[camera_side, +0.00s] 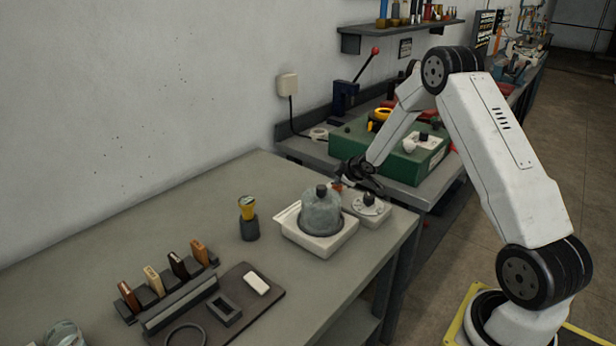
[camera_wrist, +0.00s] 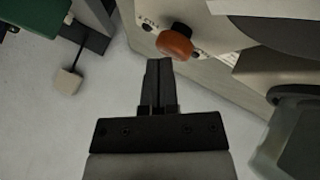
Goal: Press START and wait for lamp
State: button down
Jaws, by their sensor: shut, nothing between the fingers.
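My gripper (camera_side: 350,181) is shut and empty. In the side view it is low beside the far edge of a pale control box (camera_side: 372,214) with a black dial knob. In the wrist view my gripper's closed fingertips (camera_wrist: 160,66) point at an orange-red rounded button (camera_wrist: 174,44) on a cream panel and appear just short of it. I cannot tell whether they touch. Lettering beside the button is unreadable. A small red spot shows by the fingers in the side view. I cannot pick out a START label or a lamp.
A grey dome (camera_side: 321,212) with a black knob stands in a white square tray (camera_side: 334,246) beside the control box. A green box (camera_side: 385,165) stands on the bench behind. A yellow-topped brush (camera_side: 247,208) and a rack of handles (camera_side: 188,292) stand nearer.

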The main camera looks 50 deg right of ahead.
aim_at(340, 188)
jog(key=shift+s+a+f, duration=0.15)
jog(key=shift+f, duration=0.7)
dwell(1.2)
jog(key=shift+r, duration=0.3)
jog(key=shift+s+a+r, duration=0.1)
jog(key=shift+r, duration=3)
